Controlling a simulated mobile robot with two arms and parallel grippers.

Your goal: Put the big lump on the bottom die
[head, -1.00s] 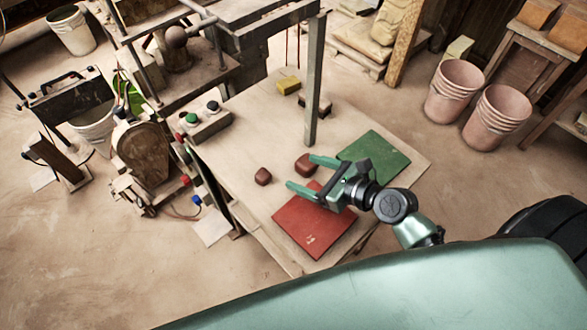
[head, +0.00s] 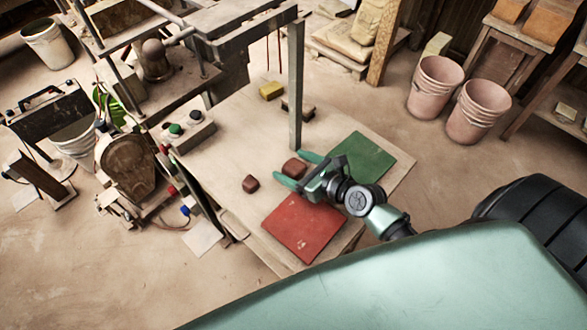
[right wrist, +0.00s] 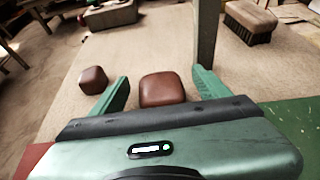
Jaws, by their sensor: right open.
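Two reddish-brown lumps lie on the table. The larger-looking lump (head: 294,168) is by my right gripper (head: 292,169); the smaller one (head: 250,183) lies to its left. In the right wrist view the larger lump (right wrist: 162,88) shows between the two green fingers of my right gripper (right wrist: 160,77), with a gap on each side. The fingers are open and hold nothing. The smaller lump (right wrist: 93,79) is outside the left finger. A brown domed part (head: 154,60) sits in the press at upper left; I cannot tell whether it is the bottom die. My left gripper is out of view.
A red mat (head: 303,228) and a green mat (head: 362,157) lie on the table. A grey post (head: 296,90) stands behind the larger lump. Bare tabletop lies left of the lumps.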

